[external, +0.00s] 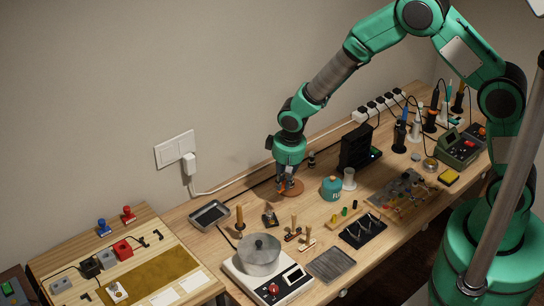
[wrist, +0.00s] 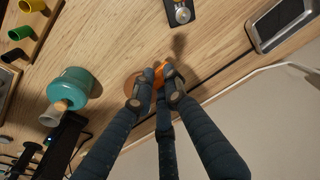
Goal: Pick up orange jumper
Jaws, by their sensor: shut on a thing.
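The orange jumper (wrist: 158,77) is a small orange piece between my fingertips in the wrist view; the fingers hide much of it. My gripper (wrist: 155,88) is shut on it, pointing down to the table. In the external view my gripper (external: 284,188) is low, near the wall side of the table, beside a round brown-orange disc (external: 294,188). The disc (wrist: 131,86) also shows just left of the fingertips in the wrist view. I cannot tell whether the jumper touches the table or disc.
A teal jar (external: 331,188) stands right of my gripper, with a tall black rack (external: 356,147) behind it. A black-edged tray (external: 209,215) and a pot (external: 259,254) on a hotplate are to the left. Yellow, green and black tubes sit on a wooden holder (wrist: 36,32).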

